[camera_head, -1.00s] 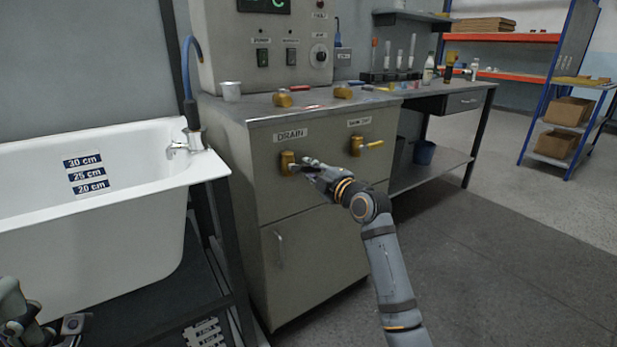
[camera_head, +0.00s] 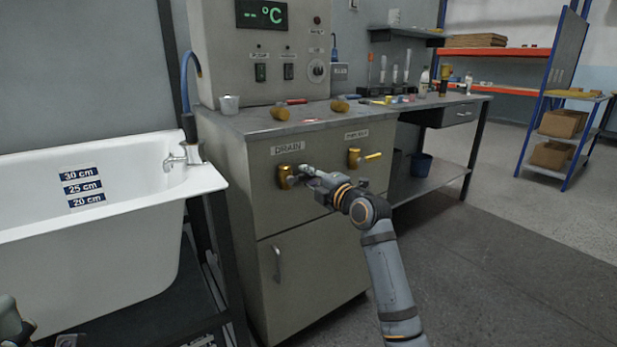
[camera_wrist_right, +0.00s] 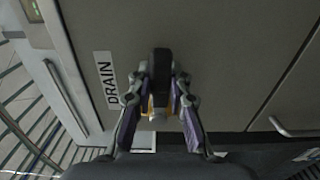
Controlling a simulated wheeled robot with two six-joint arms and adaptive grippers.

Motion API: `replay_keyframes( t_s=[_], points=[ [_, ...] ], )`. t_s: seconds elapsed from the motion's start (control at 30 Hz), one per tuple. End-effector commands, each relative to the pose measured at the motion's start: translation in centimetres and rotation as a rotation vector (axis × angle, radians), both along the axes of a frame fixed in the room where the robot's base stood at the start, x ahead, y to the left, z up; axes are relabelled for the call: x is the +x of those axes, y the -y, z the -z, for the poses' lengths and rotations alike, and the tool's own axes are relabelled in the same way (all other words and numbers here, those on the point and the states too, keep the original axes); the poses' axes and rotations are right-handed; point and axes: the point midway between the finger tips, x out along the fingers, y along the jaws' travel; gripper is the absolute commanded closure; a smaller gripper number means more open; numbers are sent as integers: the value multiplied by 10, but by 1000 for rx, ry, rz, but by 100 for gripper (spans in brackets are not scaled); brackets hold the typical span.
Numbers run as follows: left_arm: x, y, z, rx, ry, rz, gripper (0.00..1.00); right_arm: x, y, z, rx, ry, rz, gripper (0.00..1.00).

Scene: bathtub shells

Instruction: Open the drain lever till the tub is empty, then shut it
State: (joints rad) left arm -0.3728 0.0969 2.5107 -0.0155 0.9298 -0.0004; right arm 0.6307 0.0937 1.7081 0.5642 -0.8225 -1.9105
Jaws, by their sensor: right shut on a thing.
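The drain valve (camera_head: 286,177) is a brass fitting under the DRAIN label (camera_head: 288,148) on the grey cabinet front. My right gripper (camera_head: 307,173) is at the valve's right side, shut on its lever. In the right wrist view, a dark piece and a bit of yellow show between the fingers (camera_wrist_right: 162,105); the lever's exact angle is hidden. The white tub (camera_head: 150,205) stands at the left with 30, 25 and 20 cm marks (camera_head: 83,187). I cannot make out a water level. My left gripper (camera_head: 68,341) is barely in view at the bottom left; its jaws are unclear.
A tap (camera_head: 187,155) with a blue hose stands at the tub's corner. A workbench (camera_head: 440,105) is farther right. The floor at right is open.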

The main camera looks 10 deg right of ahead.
Motion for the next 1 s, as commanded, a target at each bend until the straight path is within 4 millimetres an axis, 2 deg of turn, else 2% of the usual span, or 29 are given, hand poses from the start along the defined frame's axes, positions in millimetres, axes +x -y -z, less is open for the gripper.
replay_keyframes(
  t_s=[0.1,0.13,0.3,0.57,0.67,0.77,1.0],
  points=[
    [0,0,0,0,0,0,60,0,0,1,-4,-2,0,100],
    [0,0,0,0,0,0,60,0,0,1,-4,-2,0,79],
    [0,0,0,0,-1,0,60,0,0,1,-3,-1,0,58],
    [1,-1,1,-4,-5,-2,60,0,0,0,-1,0,0,58],
    [1,-1,1,-4,-5,-2,60,-7,3,1,-2,1,1,58],
    [1,0,1,-3,-4,-2,60,-24,9,1,-5,1,1,58],
    [1,0,0,-2,-3,0,60,-82,31,2,-11,0,3,58]
  ],
)
